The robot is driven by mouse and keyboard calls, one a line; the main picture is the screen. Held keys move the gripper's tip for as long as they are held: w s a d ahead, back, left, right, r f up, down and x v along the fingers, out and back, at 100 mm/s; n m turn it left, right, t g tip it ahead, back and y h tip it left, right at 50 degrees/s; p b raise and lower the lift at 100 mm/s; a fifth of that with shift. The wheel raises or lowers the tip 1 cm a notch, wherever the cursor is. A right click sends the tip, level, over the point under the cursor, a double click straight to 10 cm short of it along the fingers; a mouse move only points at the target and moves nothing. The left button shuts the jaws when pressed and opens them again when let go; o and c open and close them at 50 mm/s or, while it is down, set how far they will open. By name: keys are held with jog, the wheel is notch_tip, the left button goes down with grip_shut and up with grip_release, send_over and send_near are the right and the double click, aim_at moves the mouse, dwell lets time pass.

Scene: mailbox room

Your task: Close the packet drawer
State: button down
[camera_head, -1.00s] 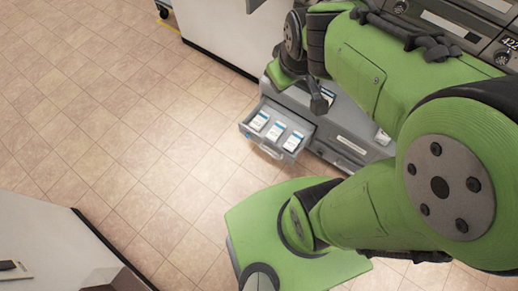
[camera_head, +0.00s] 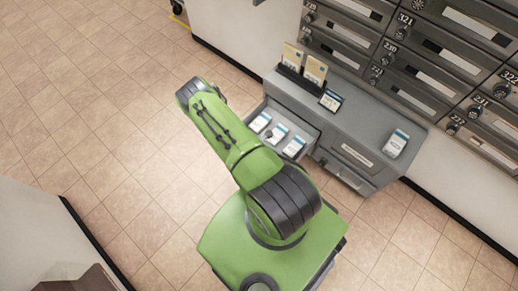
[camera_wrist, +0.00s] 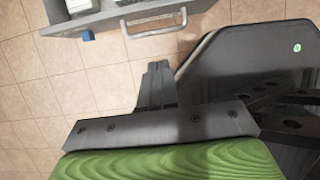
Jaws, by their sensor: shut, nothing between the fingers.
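The packet drawer (camera_head: 310,124) stands pulled out from the left part of the grey cabinet (camera_head: 365,110) in the head view. White-and-blue packets (camera_head: 260,122) lie inside it in a row. In the wrist view the drawer's grey front (camera_wrist: 98,25) and its bar handle (camera_wrist: 153,20) show at the top edge. My gripper (camera_wrist: 158,66) is shut and empty, a little apart from the drawer front and below the handle in that view. In the head view my arm hides the gripper and part of the drawer front.
A second, shut drawer (camera_head: 343,176) sits right of the open one. On the cabinet top are a dark holder with tan envelopes (camera_head: 315,68), a dark-edged packet (camera_head: 331,100) and a white packet (camera_head: 396,143). Mailboxes (camera_head: 425,70) line the wall. Tiled floor (camera_head: 100,120) is free at left.

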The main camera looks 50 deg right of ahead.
jog(key=b+x, duration=0.1)
jog(key=x, duration=0.2)
jog(key=d+b+x, duration=0.1)
jog(key=b+x, duration=0.1)
jog(key=x, duration=0.2)
jog(key=d+r+b+x, duration=0.1)
jog(key=b+x, duration=0.1)
jog(key=x, duration=0.2)
jog(key=shift+d, duration=0.25)
jog(key=shift+d+r, duration=0.15)
jog(key=shift+d, duration=0.35)
